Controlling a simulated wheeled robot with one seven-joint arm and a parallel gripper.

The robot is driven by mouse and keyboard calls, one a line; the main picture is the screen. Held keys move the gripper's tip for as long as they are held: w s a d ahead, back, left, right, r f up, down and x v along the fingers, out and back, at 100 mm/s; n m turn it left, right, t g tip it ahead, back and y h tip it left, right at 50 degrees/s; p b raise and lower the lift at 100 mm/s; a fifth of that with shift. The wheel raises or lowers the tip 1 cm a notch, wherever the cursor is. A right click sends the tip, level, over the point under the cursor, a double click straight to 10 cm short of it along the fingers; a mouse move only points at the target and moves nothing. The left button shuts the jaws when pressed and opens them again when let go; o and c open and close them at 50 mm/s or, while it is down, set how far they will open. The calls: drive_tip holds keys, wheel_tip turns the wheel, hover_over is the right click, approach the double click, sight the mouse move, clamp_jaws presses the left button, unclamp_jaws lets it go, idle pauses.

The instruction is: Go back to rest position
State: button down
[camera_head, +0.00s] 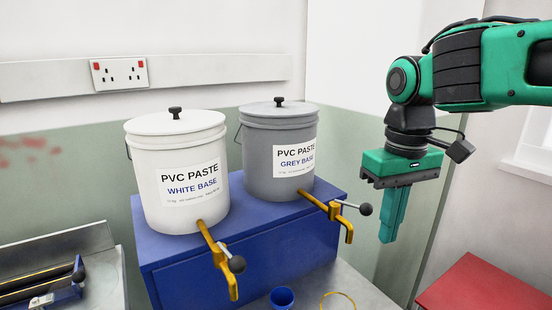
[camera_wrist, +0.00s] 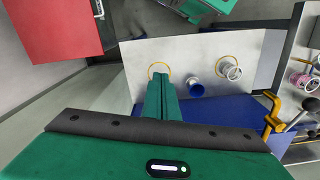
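My green gripper (camera_head: 393,215) hangs in the air at the right, fingers pointing down, to the right of the grey bucket. Its fingers lie together with nothing seen between them; they also show together in the wrist view (camera_wrist: 162,98). My arm reaches in from the right edge above it.
A white bucket (camera_head: 180,218) and a grey bucket (camera_head: 277,132) with yellow taps stand on a blue cabinet (camera_head: 170,282). Below are a blue cup (camera_head: 282,298) and a yellow ring (camera_head: 338,302). A red-topped box (camera_head: 485,288) is at lower right. Air around the gripper looks clear.

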drive_tip(key=s+d+f+m, duration=0.5)
drive_tip(key=s+d+f, duration=0.2)
drive_tip(key=d, duration=0.3)
drive_tip(key=s+d+f+m, duration=0.4)
drive_tip(key=s+d+f, duration=0.3)
drive_tip(key=d, duration=0.3)
drive_tip(key=shift+s+d+m, duration=0.2)
drive_tip(key=shift+s+m, duration=0.2)
drive_tip(key=shift+s, duration=0.2)
drive_tip(key=shift+w, duration=0.15)
